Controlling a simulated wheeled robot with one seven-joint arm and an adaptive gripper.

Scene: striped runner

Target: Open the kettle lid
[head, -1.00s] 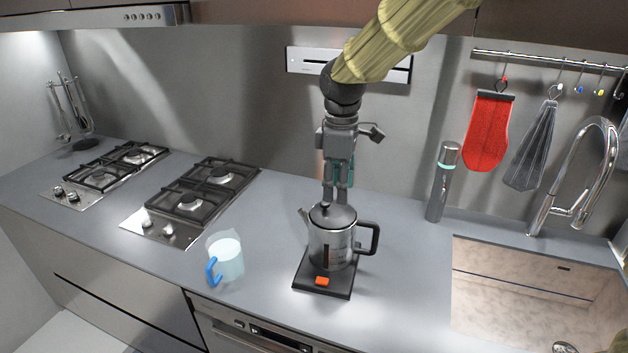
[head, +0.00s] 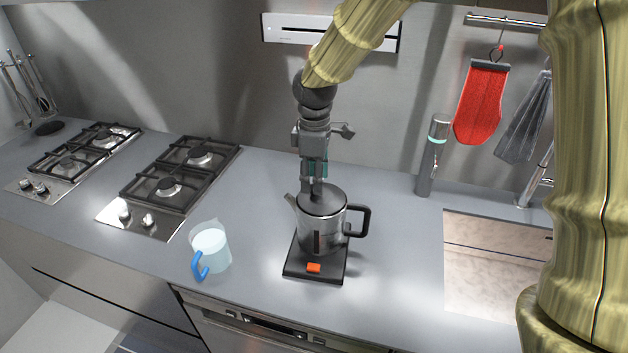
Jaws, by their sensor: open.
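The kettle (head: 322,226) has a glass and steel body, a dark lid (head: 324,200), a spout to the left and a black handle (head: 361,220) to the right. It stands upright on a black base (head: 300,268) with an orange switch (head: 314,267). The lid looks closed. My gripper (head: 315,188) points down at the lid's back edge, open. Its fingertips overlap the lid's knob in the head view, and I cannot tell whether they touch it.
A clear jug (head: 212,247) with a blue handle stands left of the kettle. Two gas hobs (head: 170,187) are further left. A grey cylinder (head: 432,158) stands behind right, near the sink (head: 490,268). Counter around the base is clear.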

